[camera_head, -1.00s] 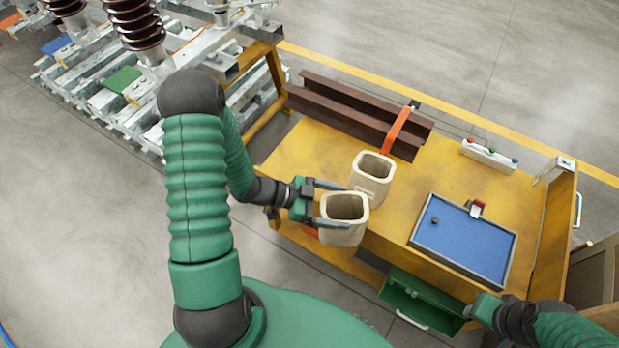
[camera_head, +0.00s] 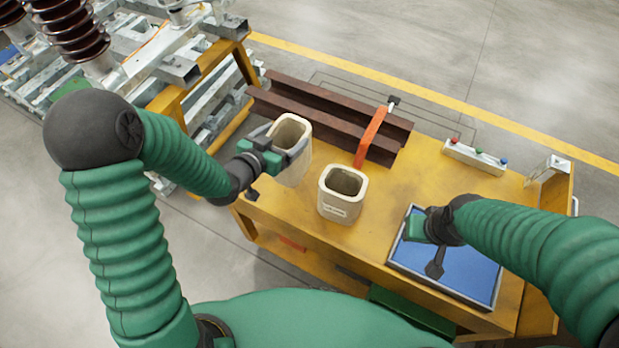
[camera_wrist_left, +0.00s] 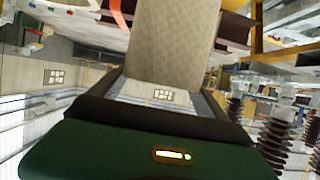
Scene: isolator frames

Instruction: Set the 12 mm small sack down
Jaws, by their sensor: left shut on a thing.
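My left gripper (camera_head: 284,146) is shut on a beige, square-mouthed small sack (camera_head: 292,162) at the table's left end. In the left wrist view the sack (camera_wrist_left: 170,40) stands out between the fingers. In the head view it looks upright with its open mouth up; I cannot tell whether its base touches the table. A second, similar sack (camera_head: 342,194) stands upright on the yellow table (camera_head: 300,215), to the right and nearer. Its front marking is too small to read. My right gripper (camera_head: 434,250) is over the blue tray; its jaw opening is unclear.
Bare table lies between the second sack and the tray.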

